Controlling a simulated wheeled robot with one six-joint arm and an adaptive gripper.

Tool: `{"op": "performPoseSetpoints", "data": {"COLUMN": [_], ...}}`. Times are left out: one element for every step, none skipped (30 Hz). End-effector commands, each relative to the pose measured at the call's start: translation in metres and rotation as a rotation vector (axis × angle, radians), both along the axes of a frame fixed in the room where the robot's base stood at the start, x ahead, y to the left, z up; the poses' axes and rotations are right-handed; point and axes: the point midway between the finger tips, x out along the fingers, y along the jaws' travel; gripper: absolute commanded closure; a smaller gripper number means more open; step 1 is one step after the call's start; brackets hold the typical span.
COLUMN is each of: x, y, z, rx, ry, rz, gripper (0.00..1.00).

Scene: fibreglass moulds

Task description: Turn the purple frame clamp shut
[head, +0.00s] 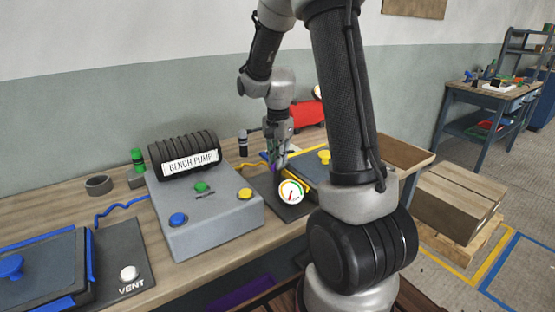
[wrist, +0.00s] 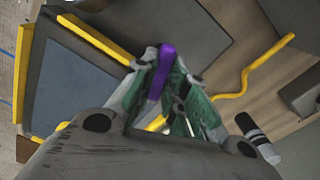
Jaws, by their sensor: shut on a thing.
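The purple frame clamp handle (wrist: 164,68) shows between the fingertips of my gripper (wrist: 160,85) in the wrist view. The fingers are shut on it and hide its lower part and pivot. In the head view my gripper (head: 279,160) points down at the near left edge of the yellow-edged mould (head: 312,161). In the wrist view the mould's grey panel (wrist: 75,85) with yellow edging lies left of the clamp. I cannot tell how far the clamp is turned.
A grey bench pump (head: 205,215) with blue, green and yellow buttons stands left of my gripper. A round gauge (head: 291,192) is close in front of it. A dark bottle with a white band (wrist: 257,138) and a yellow hose (wrist: 250,72) lie right in the wrist view.

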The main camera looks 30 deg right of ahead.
Motion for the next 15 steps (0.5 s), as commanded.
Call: {"op": "performPoseSetpoints", "data": {"x": [0.0,-0.0001,-0.0003,-0.0004,-0.0006,-0.0007,-0.0008,-0.0009,-0.001,-0.0011,-0.0012,-0.0012,-0.0013,-0.0013,-0.0014], "y": [-0.0002,-0.0003,-0.0003,-0.0004,-0.0004,-0.0004,-0.0004,-0.0005,-0.0004,-0.0005,-0.0005,-0.0005,-0.0005,-0.0005,-0.0006], "z": [0.0004,0.0004,0.0004,0.0004,0.0004,0.0004,0.0004,0.0004,0.0004,0.0004,0.0004,0.0004,0.0004,0.0004,0.0004], "rx": [-0.001,-0.001,-0.001,-0.001,-0.001,-0.001,-0.001,-0.001,-0.001,-0.001,-0.001,-0.001,-0.001,-0.001,-0.001], "ry": [-0.001,-0.001,-0.001,-0.001,-0.001,-0.001,-0.001,-0.001,-0.001,-0.001,-0.001,-0.001,-0.001,-0.001,-0.001], "rz": [-0.035,-0.057,-0.086,-0.106,-0.125,-0.148,-0.165,-0.18,-0.2,-0.211,-0.224,-0.237,-0.246,-0.255,-0.264], "gripper": [1.0,1.0,1.0,1.0,1.0,1.0,1.0,1.0,1.0,1.0,1.0,1.0,1.0,1.0,1.0]}}
